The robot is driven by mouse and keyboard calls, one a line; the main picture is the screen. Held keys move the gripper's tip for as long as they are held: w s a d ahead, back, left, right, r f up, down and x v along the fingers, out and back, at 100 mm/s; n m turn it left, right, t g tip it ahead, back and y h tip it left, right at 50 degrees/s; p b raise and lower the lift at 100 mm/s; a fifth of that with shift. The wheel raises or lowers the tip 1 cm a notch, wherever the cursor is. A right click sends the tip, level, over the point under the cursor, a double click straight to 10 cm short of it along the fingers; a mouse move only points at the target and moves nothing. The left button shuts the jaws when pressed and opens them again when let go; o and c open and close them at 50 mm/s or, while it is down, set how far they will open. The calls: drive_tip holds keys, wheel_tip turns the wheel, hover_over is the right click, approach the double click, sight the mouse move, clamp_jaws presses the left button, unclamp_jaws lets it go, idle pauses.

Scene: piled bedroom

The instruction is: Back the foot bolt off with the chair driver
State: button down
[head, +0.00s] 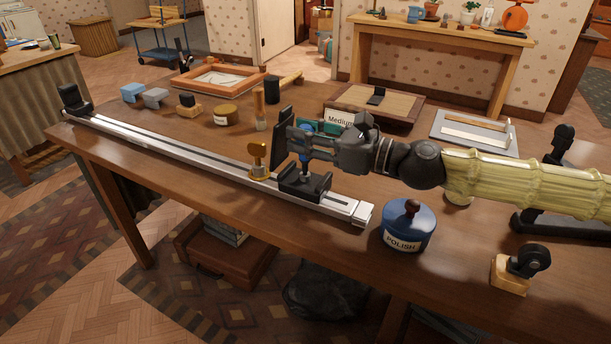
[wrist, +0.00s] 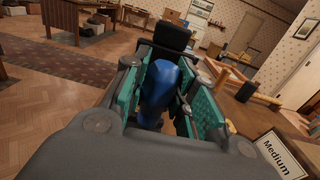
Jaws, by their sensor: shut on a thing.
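My gripper (head: 303,143) is shut on the blue handle of a driver (head: 304,158). The blue handle also shows between the teal finger pads in the wrist view (wrist: 158,92). The driver looks upright, its lower end over a black block (head: 304,188) seated on a long silver rail (head: 190,160). I cannot tell whether the tip is engaged, and the foot bolt is not plainly visible. A tall black plate (head: 281,135) stands just left of my gripper.
A blue polish tin (head: 408,228) stands in front, below my arm. A black end stop (head: 73,98) is at the rail's far left end. Behind the rail are a brass tin (head: 227,114), a wooden-handled tool (head: 259,108), a framed tray (head: 218,78) and a board (head: 375,103).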

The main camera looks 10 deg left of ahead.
drive_tip(key=shift+f, duration=0.15)
drive_tip(key=shift+c, duration=1.3)
unclamp_jaws()
drive_tip(key=shift+o, duration=0.2)
drive_tip(key=shift+o, duration=1.1)
